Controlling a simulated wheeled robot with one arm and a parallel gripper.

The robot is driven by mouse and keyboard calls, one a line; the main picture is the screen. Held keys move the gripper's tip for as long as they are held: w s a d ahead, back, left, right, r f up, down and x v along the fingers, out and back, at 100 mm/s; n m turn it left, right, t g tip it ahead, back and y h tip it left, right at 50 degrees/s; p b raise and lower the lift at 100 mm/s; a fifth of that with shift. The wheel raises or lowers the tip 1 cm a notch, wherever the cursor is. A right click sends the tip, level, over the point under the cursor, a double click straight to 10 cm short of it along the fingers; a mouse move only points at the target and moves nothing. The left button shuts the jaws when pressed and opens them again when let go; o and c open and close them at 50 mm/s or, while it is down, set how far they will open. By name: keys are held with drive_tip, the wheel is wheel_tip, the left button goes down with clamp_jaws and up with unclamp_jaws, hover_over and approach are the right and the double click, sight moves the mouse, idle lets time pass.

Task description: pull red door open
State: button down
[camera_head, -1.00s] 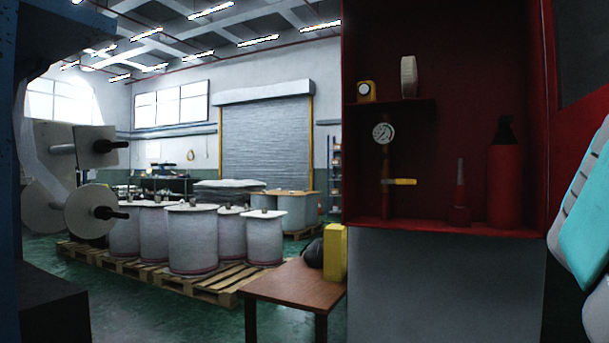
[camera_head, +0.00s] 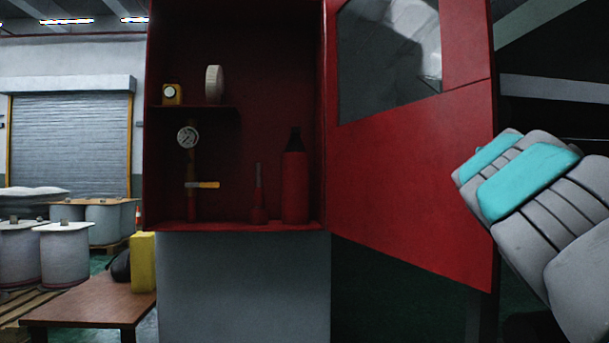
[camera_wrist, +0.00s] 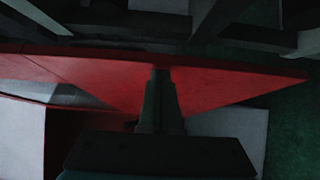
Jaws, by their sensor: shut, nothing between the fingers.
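The red door (camera_head: 415,185) with a dark window in its upper part stands swung wide open to the right of the red cabinet (camera_head: 237,226). The cabinet's inside is in plain view. In the wrist view the red door (camera_wrist: 95,80) runs across the picture. My gripper (camera_wrist: 160,72) is shut and empty, with its fingertips overlapping the door's red surface in that view; whether they touch it I cannot tell. In the head view my gripper is not visible; only my grey and turquoise arm shows at the right. The door's handle is not visible.
The cabinet holds a red bottle (camera_head: 295,185), a pressure gauge (camera_head: 188,137), a white roll (camera_head: 213,84) and a small yellow device (camera_head: 172,94). A wooden table (camera_head: 85,305) with a yellow block (camera_head: 143,262) stands at lower left. Large spools (camera_head: 65,250) stand behind it.

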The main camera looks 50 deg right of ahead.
drive_tip(key=s+d+p, duration=0.3)
drive_tip(key=s+d, duration=0.2)
drive_tip(key=d, duration=0.5)
drive_tip(key=shift+f, duration=0.15)
drive_tip(key=b+v, duration=0.4)
drive_tip(key=v, duration=0.8)
drive_tip(key=shift+s+a+f, duration=0.2)
drive_tip(key=shift+s, duration=0.1)
drive_tip(key=shift+w+r, duration=0.1)
